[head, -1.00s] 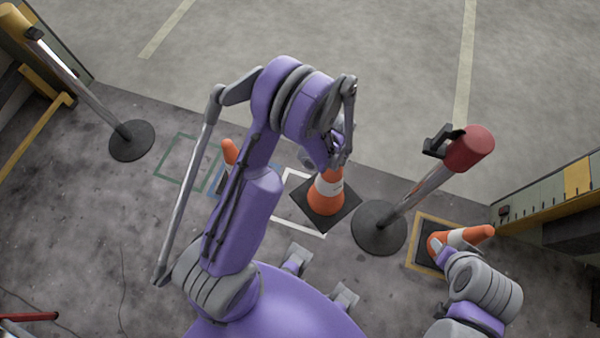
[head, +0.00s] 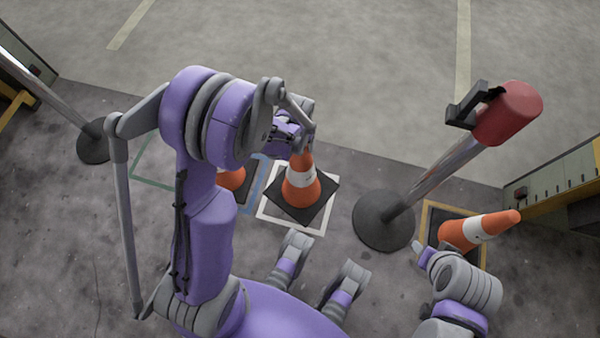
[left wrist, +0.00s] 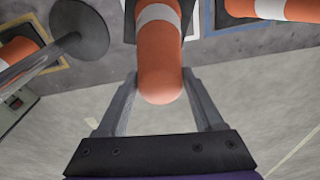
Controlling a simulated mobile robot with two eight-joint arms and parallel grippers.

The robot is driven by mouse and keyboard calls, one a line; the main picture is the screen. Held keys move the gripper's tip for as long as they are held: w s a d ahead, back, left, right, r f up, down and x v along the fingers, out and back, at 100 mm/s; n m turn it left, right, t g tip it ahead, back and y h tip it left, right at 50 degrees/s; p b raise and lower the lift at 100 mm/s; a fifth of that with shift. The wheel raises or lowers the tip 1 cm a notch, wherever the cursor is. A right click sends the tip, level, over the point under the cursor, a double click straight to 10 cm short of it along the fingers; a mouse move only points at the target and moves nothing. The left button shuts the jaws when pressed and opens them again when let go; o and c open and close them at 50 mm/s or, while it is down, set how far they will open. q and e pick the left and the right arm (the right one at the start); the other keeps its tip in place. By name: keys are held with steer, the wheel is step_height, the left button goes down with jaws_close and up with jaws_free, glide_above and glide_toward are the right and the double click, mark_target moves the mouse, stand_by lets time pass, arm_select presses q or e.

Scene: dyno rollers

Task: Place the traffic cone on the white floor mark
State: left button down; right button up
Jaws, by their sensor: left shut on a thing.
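An orange and white traffic cone (head: 302,186) with a dark square base is over the white floor mark (head: 322,227) in the head view. Its base is turned relative to the white outline, with corners reaching past it, and I cannot tell whether it touches the floor. My left gripper (head: 304,144) is shut on the cone's tip. In the left wrist view the cone (left wrist: 160,55) is between the two fingers, with its tip near the palm.
A second cone (head: 232,180) stands by a blue outline (head: 256,178), partly behind my left arm. A third cone (head: 478,230) is in a yellow outline (head: 425,218). A red-topped post (head: 440,178) stands between. An empty green outline (head: 150,180) lies left.

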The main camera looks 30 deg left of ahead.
arm_select(q)
step_height(320, 180, down, 13)
steer(key=a+b, duration=0.1)
steer(key=b, duration=0.5)
steer(key=shift+a+r, duration=0.15)
arm_select(e)
step_height(320, 180, down, 8)
steer(key=w, duration=0.1)
arm_select(q)
steer(key=shift+w, duration=0.1)
jaws_free()
step_height(320, 180, up, 11)
steer(key=s+p, duration=0.1)
steer(key=p, duration=0.2)
steer(key=s+d+r+t, duration=0.1)
steer(key=s+d+r, duration=0.1)
steer(key=s+r, duration=0.3)
steer(key=s+d+r+m+t, duration=0.1)
steer(key=s+d+r, duration=0.1)
steer(key=s+r, duration=0.3)
steer(key=s+d+r+t, duration=0.1)
steer(key=s+d+r, duration=0.2)
steer(key=s+r, duration=0.2)
steer(key=shift+s+r+p, duration=0.2)
steer(key=shift+s+p, duration=0.1)
steer(key=shift+s, duration=0.25)
arm_select(e)
steer(key=r, duration=0.4)
steer(key=shift+s, duration=0.3)
